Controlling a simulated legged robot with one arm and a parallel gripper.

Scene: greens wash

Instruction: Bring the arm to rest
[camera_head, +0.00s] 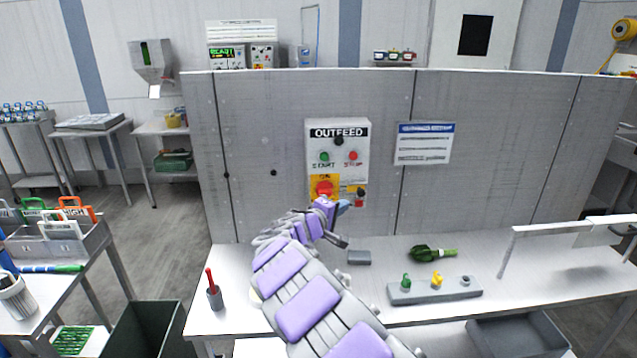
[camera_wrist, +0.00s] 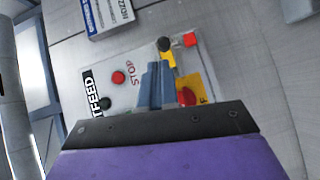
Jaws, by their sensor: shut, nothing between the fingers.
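My arm reaches up from the bottom of the head view with purple pads. My gripper (camera_head: 341,205) is at its far end, in front of the lower part of the OUTFEED control box (camera_head: 338,140). In the wrist view my gripper (camera_wrist: 157,72) has its fingers together with nothing between them. I cannot tell whether the fingertips touch the box.
A grey panel wall (camera_head: 500,110) stands behind the white bench (camera_head: 400,325). On the bench are a red-handled tool in a cup (camera_head: 214,293), a bunch of greens (camera_head: 432,254), a small grey block (camera_head: 359,257) and a holder with coloured pieces (camera_head: 434,292). A dark bin (camera_head: 148,330) stands left.

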